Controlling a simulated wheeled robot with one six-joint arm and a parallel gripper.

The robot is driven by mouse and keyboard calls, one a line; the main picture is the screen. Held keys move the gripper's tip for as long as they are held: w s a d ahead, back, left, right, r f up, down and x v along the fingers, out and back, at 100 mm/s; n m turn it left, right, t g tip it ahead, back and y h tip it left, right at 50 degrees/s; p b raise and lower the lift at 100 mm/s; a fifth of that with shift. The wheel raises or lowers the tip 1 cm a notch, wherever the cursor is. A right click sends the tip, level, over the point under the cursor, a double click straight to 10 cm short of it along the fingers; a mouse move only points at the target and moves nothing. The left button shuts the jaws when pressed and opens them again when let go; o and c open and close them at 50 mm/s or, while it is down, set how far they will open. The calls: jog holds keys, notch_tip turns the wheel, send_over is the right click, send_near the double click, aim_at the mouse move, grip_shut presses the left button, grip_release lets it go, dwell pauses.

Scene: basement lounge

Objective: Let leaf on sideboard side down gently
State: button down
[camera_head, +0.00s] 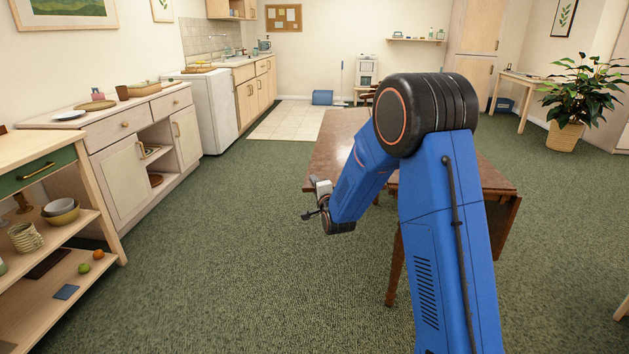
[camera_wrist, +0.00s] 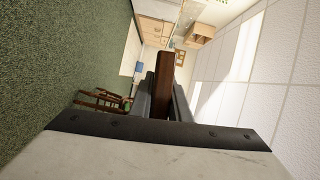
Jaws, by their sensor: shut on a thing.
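The brown wooden table (camera_head: 341,136) stands in the middle of the room, partly hidden behind my blue arm. The leaf (camera_head: 318,168) on its left side, facing the sideboard (camera_head: 118,172), looks raised and roughly level with the top. My gripper (camera_head: 313,204) is at that leaf's left edge. In the wrist view, my gripper (camera_wrist: 164,100) is shut on the leaf, whose brown edge (camera_wrist: 165,66) stands between the two dark fingers. On the table's right side a panel (camera_head: 504,222) hangs down.
Green carpet between the table and the sideboard is clear. An open shelf (camera_head: 62,224) with bowls and fruit stands at the near left. A table leg (camera_head: 396,265) reaches the floor below my arm. A potted plant (camera_head: 566,137) is at the far right.

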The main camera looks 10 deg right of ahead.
jog(key=s+d+f+n+g+h, duration=0.1)
jog(key=d+f+n+g, duration=0.2)
jog(key=f, duration=0.6)
jog(key=s+d+f+n+h, duration=0.15)
jog(key=d+f+n, duration=0.3)
jog(key=f, duration=0.45)
jog(key=s+d+f+n+g+h, duration=0.1)
jog(key=s+d+f+n, duration=0.1)
jog(key=d, duration=0.6)
jog(key=s+d+f+n+h, duration=0.2)
jog(key=s+d+f+n, duration=0.1)
jog(key=d, duration=0.5)
jog(key=shift+s+d+f+g, duration=0.25)
jog(key=shift+f+g, duration=0.15)
jog(key=shift+f, duration=0.35)
jog(key=c, duration=1.7)
grip_release()
jog(key=shift+d, duration=0.2)
jog(key=shift+o, duration=0.2)
jog(key=shift+a, duration=0.1)
